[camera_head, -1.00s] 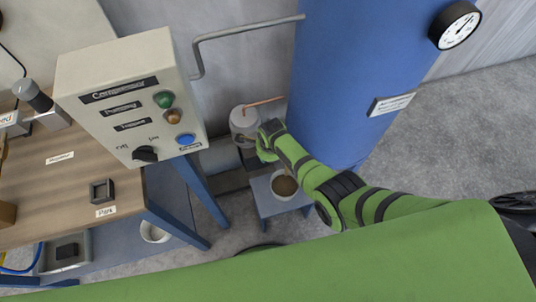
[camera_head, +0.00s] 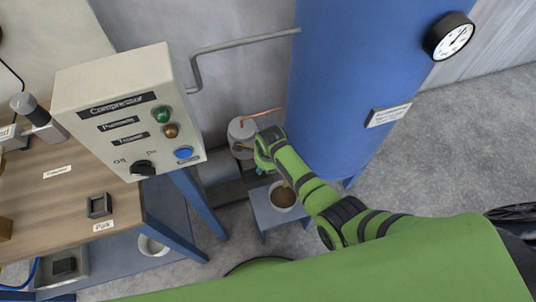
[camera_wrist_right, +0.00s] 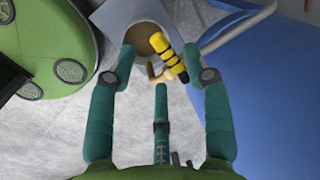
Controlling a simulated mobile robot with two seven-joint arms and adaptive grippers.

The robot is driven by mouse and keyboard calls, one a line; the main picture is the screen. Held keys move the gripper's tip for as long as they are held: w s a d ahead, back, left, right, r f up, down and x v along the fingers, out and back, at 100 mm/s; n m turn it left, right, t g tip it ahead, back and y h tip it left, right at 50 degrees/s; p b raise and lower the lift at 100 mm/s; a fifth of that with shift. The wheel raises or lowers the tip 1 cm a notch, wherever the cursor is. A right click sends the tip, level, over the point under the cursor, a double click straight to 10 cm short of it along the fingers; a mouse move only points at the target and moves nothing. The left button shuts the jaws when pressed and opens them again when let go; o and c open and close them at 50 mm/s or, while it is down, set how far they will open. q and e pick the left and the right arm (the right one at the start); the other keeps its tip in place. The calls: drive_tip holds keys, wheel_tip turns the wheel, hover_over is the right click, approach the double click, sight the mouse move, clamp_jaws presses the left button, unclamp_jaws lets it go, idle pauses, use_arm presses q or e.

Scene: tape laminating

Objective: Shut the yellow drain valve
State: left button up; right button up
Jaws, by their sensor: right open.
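The yellow drain valve handle (camera_wrist_right: 164,46), banded with black, shows in the right wrist view, standing at a slant with a brass-coloured fitting (camera_wrist_right: 160,73) at its lower end. My right gripper (camera_wrist_right: 160,53) is open. The handle appears between its teal fingertips, closer to the right one; I see no clear contact. In the head view the right gripper (camera_head: 258,157) is low beside the blue tank (camera_head: 350,90), just right of a whitish cylinder (camera_head: 242,132). The valve itself is hidden there by the gripper. My left gripper is not in view.
A bowl of brown liquid (camera_head: 283,197) stands on a small blue stool (camera_head: 262,211) below the gripper. A copper pipe (camera_head: 262,113) runs above the gripper. Floor right of the tank is clear.

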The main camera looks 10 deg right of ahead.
wheel_tip(320, 180, up, 9)
drive_tip(key=s, duration=0.1)
drive_tip(key=shift+s, duration=0.3)
drive_tip(key=shift+d+f, duration=0.1)
idle(0.3)
drive_tip(key=s+d+f+n, duration=0.3)
drive_tip(key=s+f+n, duration=0.2)
drive_tip(key=s+f, duration=0.45)
drive_tip(key=s+d+f+n, duration=0.2)
drive_tip(key=s+f+n, duration=0.35)
drive_tip(key=f, duration=0.65)
drive_tip(key=s+d+f+n, duration=0.2)
drive_tip(key=s+f+n, duration=0.1)
drive_tip(key=s, duration=0.5)
drive_tip(key=s+d+f+n, duration=0.2)
drive_tip(key=s+d+n, duration=0.1)
drive_tip(key=s, duration=0.5)
drive_tip(key=s+d+f+n+g, duration=0.1)
drive_tip(key=s+d+f+n, duration=0.1)
drive_tip(key=s, duration=0.6)
drive_tip(key=shift+d+f+n, duration=0.3)
drive_tip(key=shift+f+n, duration=0.15)
drive_tip(key=shift+f, duration=0.35)
drive_tip(key=shift+w, duration=0.1)
